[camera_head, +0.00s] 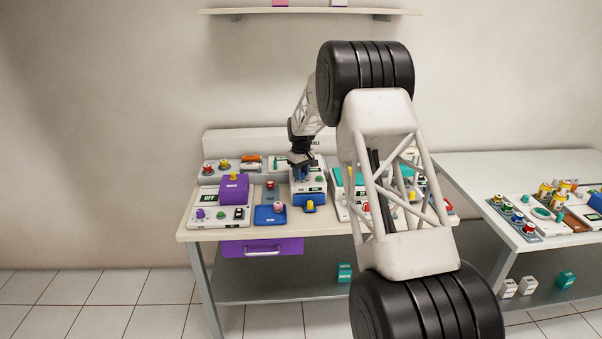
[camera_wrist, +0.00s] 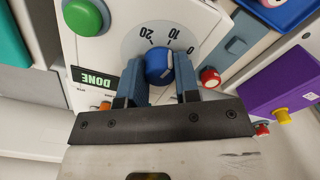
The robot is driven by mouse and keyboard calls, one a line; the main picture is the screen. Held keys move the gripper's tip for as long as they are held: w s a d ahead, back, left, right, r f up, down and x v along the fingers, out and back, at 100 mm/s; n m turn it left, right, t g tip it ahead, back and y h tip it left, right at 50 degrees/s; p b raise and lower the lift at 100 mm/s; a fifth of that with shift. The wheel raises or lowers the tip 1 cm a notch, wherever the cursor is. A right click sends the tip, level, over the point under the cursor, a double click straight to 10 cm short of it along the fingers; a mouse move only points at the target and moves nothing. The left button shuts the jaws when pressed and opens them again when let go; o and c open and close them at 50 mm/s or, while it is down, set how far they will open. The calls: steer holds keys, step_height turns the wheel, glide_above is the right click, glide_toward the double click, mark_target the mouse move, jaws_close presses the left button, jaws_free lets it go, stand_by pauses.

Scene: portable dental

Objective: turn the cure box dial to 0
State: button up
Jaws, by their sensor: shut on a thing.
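The cure box (camera_wrist: 110,45) is a white unit with a grey round scale marked 0, 10 and 20 and a green display reading DONE. Its dial (camera_wrist: 159,67) is a blue knob with a pale pointer mark; I cannot tell exactly which number it points at. My gripper (camera_wrist: 160,78) has one finger on each side of the dial and is shut on it. In the head view my gripper (camera_head: 300,168) is over a white and blue box (camera_head: 310,187) in the middle of the left table; the dial is mostly hidden there.
A purple box (camera_head: 234,190) with a yellow knob stands to the left, and a blue pad (camera_head: 270,215) with a pink knob lies nearer. Teal-topped units stand close on the right, partly behind my arm. A second table (camera_head: 480,165) at right holds more devices.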

steer(key=m, duration=0.6)
steer(key=shift+m, duration=0.4)
stand_by(0.3)
steer(key=o, duration=0.9)
steer(key=shift+r, duration=3.95)
